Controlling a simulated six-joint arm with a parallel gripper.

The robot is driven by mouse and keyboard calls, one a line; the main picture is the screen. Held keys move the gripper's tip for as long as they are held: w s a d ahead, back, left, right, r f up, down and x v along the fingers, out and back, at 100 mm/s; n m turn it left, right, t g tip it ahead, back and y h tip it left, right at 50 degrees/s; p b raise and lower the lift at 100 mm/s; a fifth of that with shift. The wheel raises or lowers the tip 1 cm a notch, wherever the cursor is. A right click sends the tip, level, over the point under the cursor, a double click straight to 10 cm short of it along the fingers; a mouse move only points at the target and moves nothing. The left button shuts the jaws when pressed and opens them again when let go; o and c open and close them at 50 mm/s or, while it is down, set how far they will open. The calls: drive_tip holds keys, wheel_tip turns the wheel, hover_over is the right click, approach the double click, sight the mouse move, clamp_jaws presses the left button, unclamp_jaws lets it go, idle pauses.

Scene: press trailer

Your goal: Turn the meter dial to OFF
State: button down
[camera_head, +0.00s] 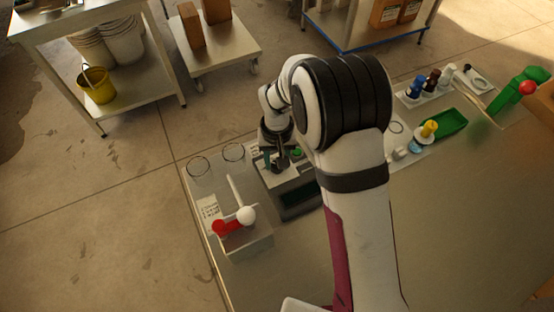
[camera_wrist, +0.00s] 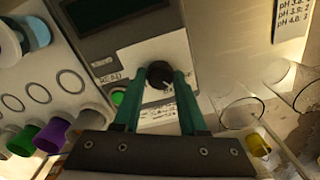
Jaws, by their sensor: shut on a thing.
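The meter is a grey box with a dark screen; its casing (camera_wrist: 90,48) fills the upper middle of the wrist view, and it also shows in the head view (camera_head: 297,185). Its black round dial (camera_wrist: 159,73) sits on a white label panel. My gripper (camera_wrist: 157,76) has its two green fingers on either side of the dial, shut on it. A small pale mark shows near the dial's lower edge. The printing around the dial is too blurred to read, so its setting cannot be told. In the head view my gripper (camera_head: 277,163) is over the meter and the dial is hidden.
A green button (camera_wrist: 118,97) is just left of the dial. Clear glassware (camera_wrist: 242,112) stands to the right in the wrist view, and coloured caps (camera_wrist: 52,135) to the left.

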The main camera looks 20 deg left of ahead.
drive_tip(key=shift+n, duration=2.2)
drive_tip(key=shift+c, duration=2.2)
unclamp_jaws()
wheel_tip(320, 180, up, 16)
